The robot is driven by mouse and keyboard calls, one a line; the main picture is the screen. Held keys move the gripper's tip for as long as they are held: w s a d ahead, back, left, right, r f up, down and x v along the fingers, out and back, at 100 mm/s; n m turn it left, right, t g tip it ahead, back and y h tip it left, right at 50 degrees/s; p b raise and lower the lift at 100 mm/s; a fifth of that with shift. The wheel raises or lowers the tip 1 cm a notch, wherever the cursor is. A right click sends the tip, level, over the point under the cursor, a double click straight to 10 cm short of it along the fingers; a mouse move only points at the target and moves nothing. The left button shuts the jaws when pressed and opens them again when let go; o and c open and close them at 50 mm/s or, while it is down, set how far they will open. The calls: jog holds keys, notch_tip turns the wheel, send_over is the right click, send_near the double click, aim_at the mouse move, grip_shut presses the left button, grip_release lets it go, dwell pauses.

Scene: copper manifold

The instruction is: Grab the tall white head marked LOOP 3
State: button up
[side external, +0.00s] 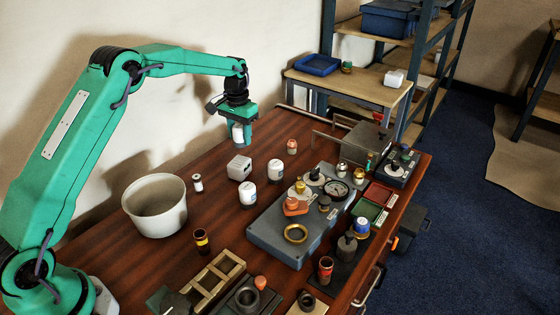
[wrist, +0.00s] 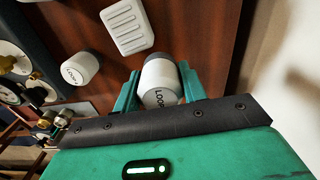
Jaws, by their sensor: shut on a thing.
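My gripper (side external: 243,138) is raised above the back of the wooden table. In the wrist view the head (wrist: 161,80) sits between the two green fingers of my gripper (wrist: 158,87). Dark lettering on its side reads LOOP; I cannot make out the number. Two other white heads stand on the table, one nearer the front (side external: 247,193) and one behind it (side external: 275,169). A white head marked LOOP also shows at left in the wrist view (wrist: 80,68).
A white ribbed box (side external: 239,168) stands on the table below my gripper. A white bucket (side external: 155,205) is at left. A grey manifold block (side external: 270,232) with knobs and gauges fills the middle right.

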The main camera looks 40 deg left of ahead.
jog(key=d+r, duration=0.1)
jog(key=d, duration=0.1)
jog(key=s+d+r, duration=0.1)
jog(key=d, duration=0.1)
jog(key=s+d+r, duration=0.1)
jog(key=d+r, duration=0.1)
jog(key=shift+s+d, duration=0.1)
jog(key=shift+d, duration=0.15)
dwell(0.4)
